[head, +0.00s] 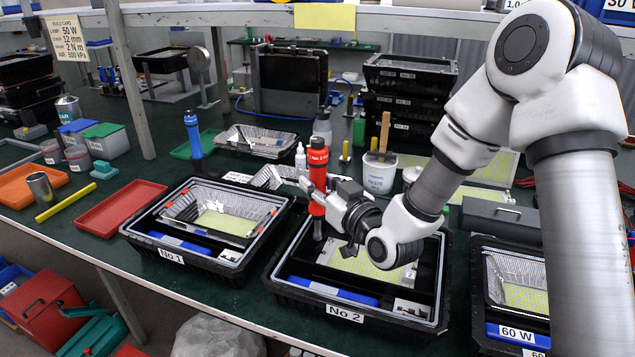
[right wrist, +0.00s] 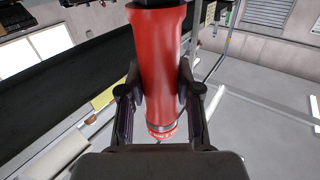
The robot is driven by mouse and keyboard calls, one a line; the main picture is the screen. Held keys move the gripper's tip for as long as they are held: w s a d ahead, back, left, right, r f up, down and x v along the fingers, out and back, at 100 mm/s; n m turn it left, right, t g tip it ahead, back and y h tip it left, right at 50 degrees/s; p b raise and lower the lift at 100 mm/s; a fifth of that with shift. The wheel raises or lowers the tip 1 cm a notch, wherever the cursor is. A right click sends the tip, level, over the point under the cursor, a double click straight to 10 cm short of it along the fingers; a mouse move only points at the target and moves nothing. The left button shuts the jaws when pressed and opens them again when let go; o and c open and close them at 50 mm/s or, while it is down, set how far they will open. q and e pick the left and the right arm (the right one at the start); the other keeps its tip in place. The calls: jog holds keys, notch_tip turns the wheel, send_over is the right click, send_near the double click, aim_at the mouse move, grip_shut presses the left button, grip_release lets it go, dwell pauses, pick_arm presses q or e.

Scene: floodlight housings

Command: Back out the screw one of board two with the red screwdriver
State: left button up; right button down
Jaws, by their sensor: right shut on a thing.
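The red screwdriver (head: 317,180) stands upright over the housing labelled No 2 (head: 345,310). My right gripper (head: 318,192) is shut on it, and its red body fills the middle of the right wrist view (right wrist: 160,70) between the two fingers (right wrist: 160,105). Its lower end reaches down into the back left part of the housing. Board two (head: 375,266), a pale yellow-green board, lies inside the housing, partly hidden by my right gripper and wrist. I cannot make out screw one or whether the tip touches it. My left gripper is not in view.
The housing labelled No 1 (head: 172,254) stands close on the left, and a 60 W housing (head: 515,334) on the right. A blue screwdriver (head: 193,135) stands behind No 1. A white paste tub (head: 379,175) and small bottles stand just behind No 2.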

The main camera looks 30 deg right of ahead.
aim_at(320, 222)
notch_tip(320, 222, down, 8)
jog(key=b, duration=0.6)
jog(key=shift+b, duration=0.35)
jog(key=shift+s+f+b, duration=0.1)
jog(key=shift+f+b, duration=0.4)
jog(key=shift+f, duration=0.05)
dwell(1.8)
jog(key=shift+r, duration=0.35)
dwell(4.0)
